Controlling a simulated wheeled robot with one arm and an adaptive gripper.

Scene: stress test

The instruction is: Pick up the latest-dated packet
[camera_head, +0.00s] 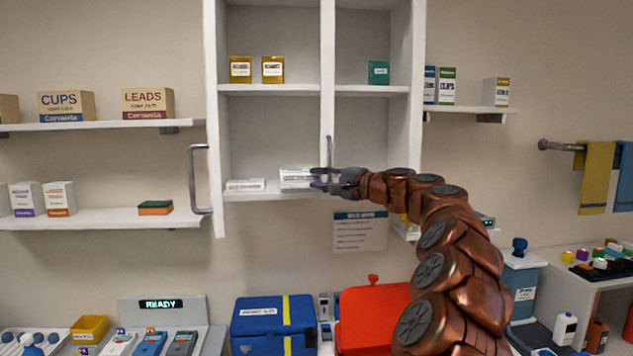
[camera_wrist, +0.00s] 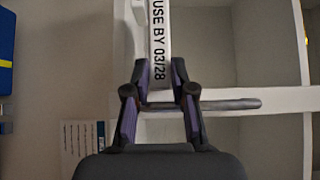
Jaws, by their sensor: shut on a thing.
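A white packet (camera_wrist: 159,30) stands between my gripper's fingers in the wrist view, with "USE BY 03/28" printed on its edge. My gripper (camera_wrist: 160,72) is shut on it. In the head view my gripper (camera_head: 322,180) is at the right end of the white packets (camera_head: 296,177) on the cabinet's lower shelf. They look stacked, but I cannot tell how many there are. Another white packet (camera_head: 245,185) lies flat to the left on the same shelf. Its date is too small to read.
The white cabinet (camera_head: 213,120) has an upright divider and a bar handle (camera_head: 330,152) beside my gripper. Its open door has another handle (camera_head: 192,180) at left. Yellow boxes (camera_head: 272,69) and a green box (camera_head: 378,72) stand on the upper shelf. A blue case (camera_head: 272,318) sits below.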

